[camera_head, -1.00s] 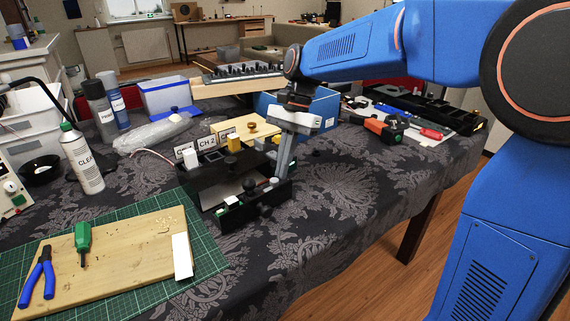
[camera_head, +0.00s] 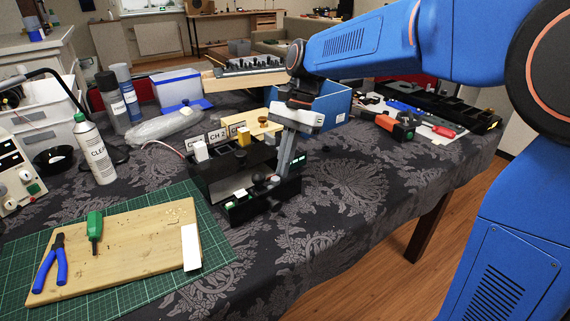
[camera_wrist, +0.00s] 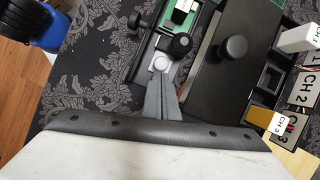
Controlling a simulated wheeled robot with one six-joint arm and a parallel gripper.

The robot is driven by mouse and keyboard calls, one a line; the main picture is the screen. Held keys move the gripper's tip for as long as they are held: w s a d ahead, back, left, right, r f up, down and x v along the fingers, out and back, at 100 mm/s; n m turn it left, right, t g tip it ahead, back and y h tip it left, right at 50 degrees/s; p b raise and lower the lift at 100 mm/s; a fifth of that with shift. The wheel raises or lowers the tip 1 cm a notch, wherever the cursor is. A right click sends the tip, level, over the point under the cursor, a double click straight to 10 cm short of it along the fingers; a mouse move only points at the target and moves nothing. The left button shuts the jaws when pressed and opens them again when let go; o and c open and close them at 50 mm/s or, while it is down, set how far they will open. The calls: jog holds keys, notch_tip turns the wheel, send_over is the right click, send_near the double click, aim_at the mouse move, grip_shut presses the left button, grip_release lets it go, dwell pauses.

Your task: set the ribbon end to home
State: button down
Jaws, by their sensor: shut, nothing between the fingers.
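The black panel box (camera_head: 232,182) with white channel labels stands on the patterned cloth. Its low front strip carries small knobs and green parts. In the wrist view a round black knob (camera_wrist: 181,44) sits on that strip, with a grey square piece with a pale round top (camera_wrist: 158,64) below it. A larger black knob (camera_wrist: 232,47) is on the dark plate to the right. My gripper (camera_wrist: 161,76) is shut and empty, its tips at or just above the grey piece; contact cannot be told. It also shows in the head view (camera_head: 279,177). I cannot tell which part is the ribbon end.
A blue bin (camera_head: 322,106) stands behind my gripper. An orange-black tool (camera_head: 393,125) lies right. The cloth right of the panel is clear.

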jog(key=w+d, duration=0.2)
jog(key=w, duration=0.1)
jog(key=shift+d, duration=0.2)
jog(key=v, duration=1)
jog(key=shift+d, duration=0.15)
jog(key=shift+s, duration=0.1)
jog(key=s+d+f+n+t+h, duration=0.1)
jog(key=s+d+f+n+t, duration=0.3)
jog(key=s+d, duration=0.9)
jog(key=s+d+f+n+t+h, duration=0.1)
jog(key=s+d+f+n+t, duration=0.1)
jog(key=s+d+f, duration=0.2)
jog(key=s+d+f+n+t, duration=0.2)
jog(key=s+d+f, duration=0.2)
jog(key=s+f, duration=0.3)
jog(key=s, duration=0.2)
jog(key=shift+s+f+h, duration=0.25)
jog(key=shift+s+h, duration=0.05)
jog(key=shift+h, duration=0.1)
jog(key=c, duration=2.5)
grip_release()
